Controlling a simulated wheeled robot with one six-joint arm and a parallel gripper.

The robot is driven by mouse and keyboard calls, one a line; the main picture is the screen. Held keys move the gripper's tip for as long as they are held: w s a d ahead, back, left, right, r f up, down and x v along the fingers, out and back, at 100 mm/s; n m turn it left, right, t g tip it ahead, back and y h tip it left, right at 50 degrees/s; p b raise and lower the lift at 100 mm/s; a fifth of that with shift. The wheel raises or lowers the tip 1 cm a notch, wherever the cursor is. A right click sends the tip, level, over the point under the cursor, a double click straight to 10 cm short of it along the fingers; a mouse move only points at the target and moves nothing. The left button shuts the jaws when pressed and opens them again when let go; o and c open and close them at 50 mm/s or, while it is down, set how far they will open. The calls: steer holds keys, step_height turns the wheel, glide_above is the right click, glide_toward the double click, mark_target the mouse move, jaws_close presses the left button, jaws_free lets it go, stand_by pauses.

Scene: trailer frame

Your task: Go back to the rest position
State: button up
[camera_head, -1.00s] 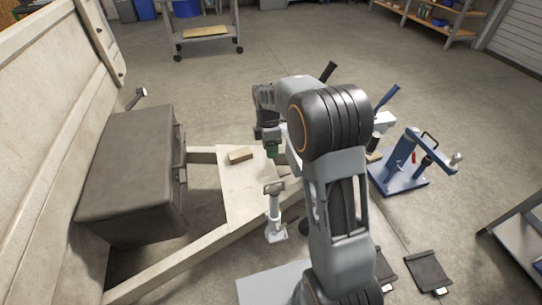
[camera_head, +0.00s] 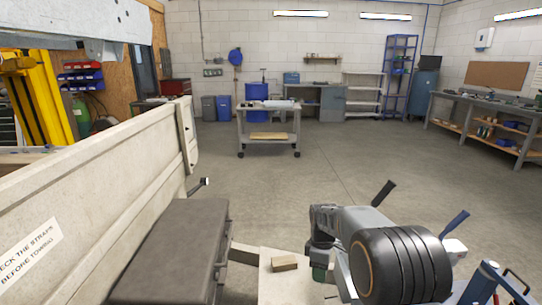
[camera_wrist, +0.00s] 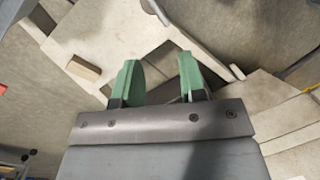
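My gripper (camera_head: 319,273) hangs at the end of my bent arm at the bottom of the head view, above a pale board. In the wrist view its two green fingers (camera_wrist: 159,80) stand apart with nothing held between them. A small wooden block (camera_head: 285,263) lies on the pale board (camera_head: 275,288), just left of the gripper in the head view. The block also shows in the wrist view (camera_wrist: 84,68), left of the fingers and apart from them.
A dark toolbox (camera_head: 172,250) stands at the lower left beside the beige trailer side wall (camera_head: 90,180). A blue stand (camera_head: 482,283) with a handle is at the lower right, close to my arm. Open floor (camera_head: 330,170) reaches to a cart (camera_head: 268,125) and benches behind.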

steer(key=s+r+m+t+p, duration=0.3)
steer(key=s+r+m+p, duration=0.3)
steer(key=r, duration=0.8)
steer(key=s+r+m+t+p, duration=0.2)
steer(key=s+r+m+p, duration=0.5)
steer(key=s+r+p, duration=0.5)
steer(key=shift+s+d+r+t+p, duration=0.25)
steer(key=shift+s+r+t+p, duration=0.15)
steer(key=shift+s+r, duration=0.45)
steer(key=shift+w+r, duration=0.1)
steer(key=shift+w, duration=0.05)
